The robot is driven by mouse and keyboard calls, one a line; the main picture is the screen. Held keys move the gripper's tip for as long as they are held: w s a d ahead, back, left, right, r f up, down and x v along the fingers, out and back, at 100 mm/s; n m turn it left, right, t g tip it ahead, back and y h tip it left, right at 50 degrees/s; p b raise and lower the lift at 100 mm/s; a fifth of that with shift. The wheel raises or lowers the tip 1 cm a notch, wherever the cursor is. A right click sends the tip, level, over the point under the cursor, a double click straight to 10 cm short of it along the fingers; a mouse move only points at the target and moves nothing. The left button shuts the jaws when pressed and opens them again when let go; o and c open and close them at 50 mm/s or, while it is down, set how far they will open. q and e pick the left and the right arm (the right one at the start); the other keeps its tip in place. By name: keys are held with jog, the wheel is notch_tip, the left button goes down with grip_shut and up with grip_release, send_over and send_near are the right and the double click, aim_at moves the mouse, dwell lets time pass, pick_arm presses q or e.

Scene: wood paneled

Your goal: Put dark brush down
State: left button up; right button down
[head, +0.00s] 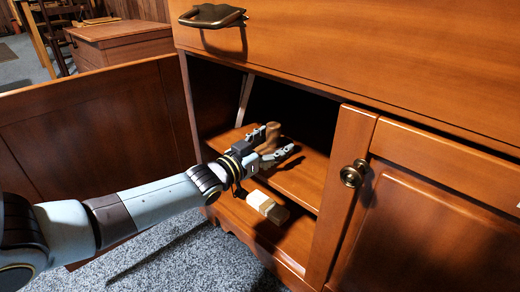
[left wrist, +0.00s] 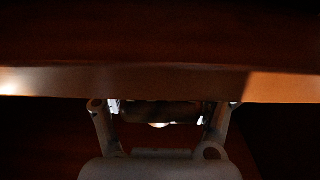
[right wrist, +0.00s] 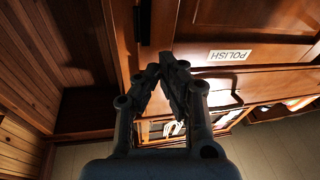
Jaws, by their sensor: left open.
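The dark brush (head: 269,136) is a brown, rounded piece at the shelf inside the cabinet's open left bay. My left gripper (head: 279,147) reaches into the bay and is open around or right beside the brush; the exact contact is hidden. In the left wrist view, a dark bar (left wrist: 160,112), probably the brush, lies between the spread fingers, but the picture is very dark. My right gripper (right wrist: 164,66) has its fingertips together and holds nothing visible, in front of other furniture.
A pale block (head: 268,207) lies on the bay floor below the shelf (head: 300,185). The closed right door (head: 430,225) with a round knob (head: 354,174) bounds the bay. A drawer with a metal handle (head: 212,16) is above.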

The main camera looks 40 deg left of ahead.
pick_arm(q)
jog(key=s, duration=0.1)
jog(key=p, duration=0.1)
jog(key=s, duration=0.1)
jog(key=shift+s+a+r, duration=0.1)
jog(key=shift+s+r, duration=0.15)
jog(key=shift+s, duration=0.1)
jog(key=s+p, duration=0.2)
jog(key=s, duration=0.1)
jog(key=shift+s+a, duration=0.15)
jog(key=shift+s, duration=0.1)
jog(key=s+d+g+p, duration=0.1)
jog(key=s+d+g, duration=0.3)
jog(key=s, duration=0.9)
jog(key=s+d+g+y+p, duration=0.1)
jog(key=s+d+g, duration=0.4)
jog(key=s, duration=0.8)
jog(key=shift+s+d, duration=0.3)
jog(key=shift+d, duration=0.75)
pick_arm(e)
jog(key=s+d+f+m+g+h, duration=0.1)
jog(key=s+f+g, duration=0.3)
jog(key=f, duration=0.3)
jog(key=s+d+f+g+h, duration=0.1)
jog(key=s+f+g, duration=0.4)
jog(key=f+g, duration=0.2)
jog(key=shift+f+m, duration=0.15)
jog(key=shift+m, duration=0.25)
jog(key=shift+d, duration=0.1)
